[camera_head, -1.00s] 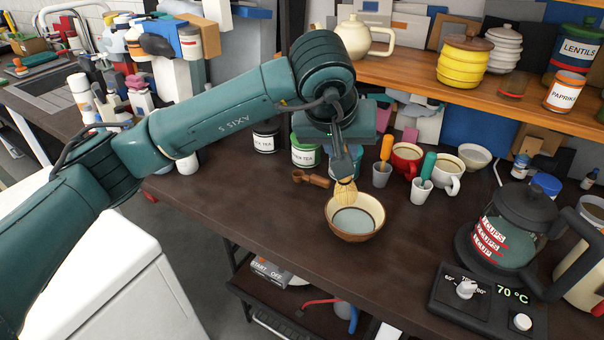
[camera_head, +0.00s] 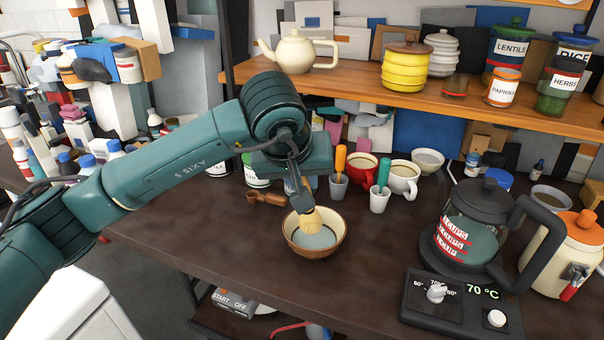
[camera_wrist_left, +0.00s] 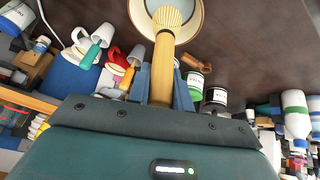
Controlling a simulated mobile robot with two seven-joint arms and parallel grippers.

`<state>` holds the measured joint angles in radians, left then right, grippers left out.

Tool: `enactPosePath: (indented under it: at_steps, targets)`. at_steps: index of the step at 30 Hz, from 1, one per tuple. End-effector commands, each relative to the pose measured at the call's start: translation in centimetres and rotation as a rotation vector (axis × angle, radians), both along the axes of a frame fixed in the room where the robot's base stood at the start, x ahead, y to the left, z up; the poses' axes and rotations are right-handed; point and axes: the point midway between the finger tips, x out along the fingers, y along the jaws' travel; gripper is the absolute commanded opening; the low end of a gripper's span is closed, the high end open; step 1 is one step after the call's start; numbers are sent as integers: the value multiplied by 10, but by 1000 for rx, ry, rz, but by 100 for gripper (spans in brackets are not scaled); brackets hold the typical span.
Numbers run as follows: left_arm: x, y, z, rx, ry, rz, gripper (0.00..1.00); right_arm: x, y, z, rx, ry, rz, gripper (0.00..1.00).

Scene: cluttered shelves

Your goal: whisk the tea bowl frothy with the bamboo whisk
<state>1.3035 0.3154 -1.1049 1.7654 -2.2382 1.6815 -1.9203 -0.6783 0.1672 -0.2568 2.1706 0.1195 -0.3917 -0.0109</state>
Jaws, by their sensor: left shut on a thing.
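The tea bowl (camera_head: 328,247) stands on the dark counter, brown outside and cream inside, with pale grey-green liquid in it. My left gripper (camera_head: 301,201) is shut on the bamboo whisk (camera_head: 311,222), just above the bowl. The whisk's pale tines point down, inside the bowl's outline near its back rim; I cannot tell if they touch the liquid. In the left wrist view the whisk (camera_wrist_left: 163,58) runs from between the fingers toward the bowl (camera_wrist_left: 196,22). No froth shows. My right gripper is not in view.
A wooden scoop (camera_head: 267,198) lies left of the bowl. Cups with coloured-handled tools (camera_head: 379,200), a red mug (camera_head: 362,167) and a white mug (camera_head: 404,180) stand behind it. A kettle (camera_head: 475,225) on its base is at right. The counter before the bowl is clear.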

Motion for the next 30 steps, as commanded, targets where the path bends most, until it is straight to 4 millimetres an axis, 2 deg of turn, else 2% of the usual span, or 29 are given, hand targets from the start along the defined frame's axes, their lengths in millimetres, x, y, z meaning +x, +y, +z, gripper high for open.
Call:
enactPosePath:
  at_steps: [1, 3, 12, 30]
  targets:
    - [1, -1, -10, 1, -1, 1, 0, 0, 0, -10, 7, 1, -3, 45]
    - [2, -2, -17, 0, -1, -1, 0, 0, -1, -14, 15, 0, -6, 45]
    - [5, -7, -41, 0, 0, -1, 0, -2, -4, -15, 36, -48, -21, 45]
    - [6, -8, -47, -1, 0, -2, 0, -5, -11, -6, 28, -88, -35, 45]
